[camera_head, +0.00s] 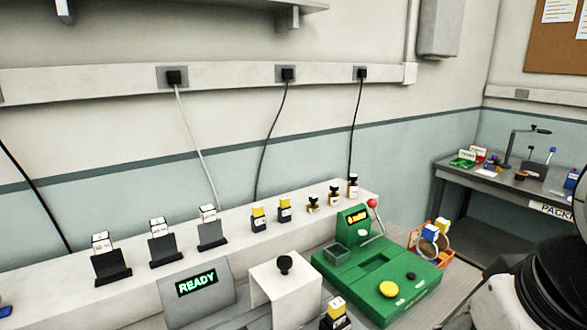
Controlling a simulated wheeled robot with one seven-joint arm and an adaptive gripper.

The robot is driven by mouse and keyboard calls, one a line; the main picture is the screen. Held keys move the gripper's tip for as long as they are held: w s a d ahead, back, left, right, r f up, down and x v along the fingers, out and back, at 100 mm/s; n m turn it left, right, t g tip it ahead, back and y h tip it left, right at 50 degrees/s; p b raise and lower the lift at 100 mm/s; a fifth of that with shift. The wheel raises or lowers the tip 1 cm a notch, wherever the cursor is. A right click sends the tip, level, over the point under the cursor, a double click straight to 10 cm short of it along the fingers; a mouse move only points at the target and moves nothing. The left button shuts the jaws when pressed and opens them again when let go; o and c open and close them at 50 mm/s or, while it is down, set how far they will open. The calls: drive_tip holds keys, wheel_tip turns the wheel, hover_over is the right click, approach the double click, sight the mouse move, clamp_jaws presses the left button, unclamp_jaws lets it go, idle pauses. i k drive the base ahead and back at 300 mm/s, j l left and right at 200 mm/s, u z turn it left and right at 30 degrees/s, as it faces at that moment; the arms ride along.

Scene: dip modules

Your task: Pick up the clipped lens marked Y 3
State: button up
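I cannot single out the lens marked Y 3, because the small labels are too small to read. An orange crate (411,239) right of the green machine holds a blue-and-white clip-like piece (429,233) and a yellow-and-white one (442,225). Round, lens-like discs show beside these pieces, partly hidden by them. White-topped blocks (102,243) stand on dark holders at the left. Two yellow-topped dark blocks (284,208) stand on the ledge. My arm links fill the lower right corner, and my gripper's fingers do not show.
The green machine (405,262) has a red-knobbed lever and a yellow button. A grey READY display (196,284) and a white box with a black knob (286,288) stand in front. Small dark bottles (333,196) line the ledge. A grey table (520,187) stands at the right.

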sight(427, 248)
drive_tip(key=i+l+u, duration=0.25)
drive_tip(key=l, duration=0.3)
drive_tip(key=i+l+u, duration=0.15)
drive_tip(key=l+u, duration=0.15)
drive_tip(key=l, duration=0.25)
drive_tip(key=i+l+u, duration=0.25)
drive_tip(key=l, duration=0.3)
drive_tip(key=l+u, duration=0.25)
drive_tip(key=l, duration=0.35)
drive_tip(key=k, duration=0.05)
